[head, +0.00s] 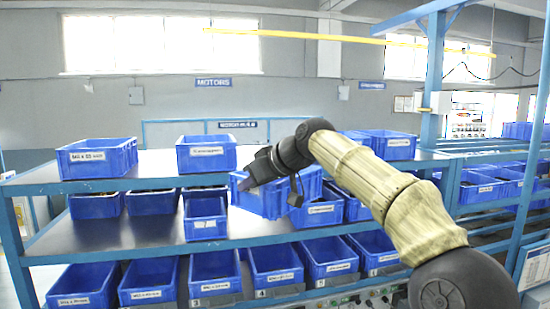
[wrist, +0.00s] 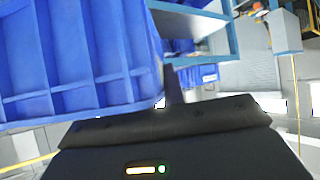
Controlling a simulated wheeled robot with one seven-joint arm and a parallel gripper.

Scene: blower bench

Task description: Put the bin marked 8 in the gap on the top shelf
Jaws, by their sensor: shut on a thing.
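My gripper (head: 252,174) is shut on a blue bin (head: 262,203), which hangs tilted in front of the shelf rack, around the level of the middle shelf. No number can be read on this bin. In the wrist view its ribbed blue wall (wrist: 75,60) fills the upper left, beside a dark finger of my gripper (wrist: 173,92). The top shelf (head: 152,165) carries a bin at the far left (head: 97,158), another (head: 206,153) left of centre, and bins (head: 392,145) at the right. Between the centre-left bin and the right bins is an open stretch, partly hidden by my arm.
Labelled blue bins stand on the middle shelf (head: 125,238), including one near the front (head: 205,218). The bottom row holds several more, some numbered, such as the bin at lower centre (head: 275,263). A blue upright post (head: 432,75) stands right of my arm.

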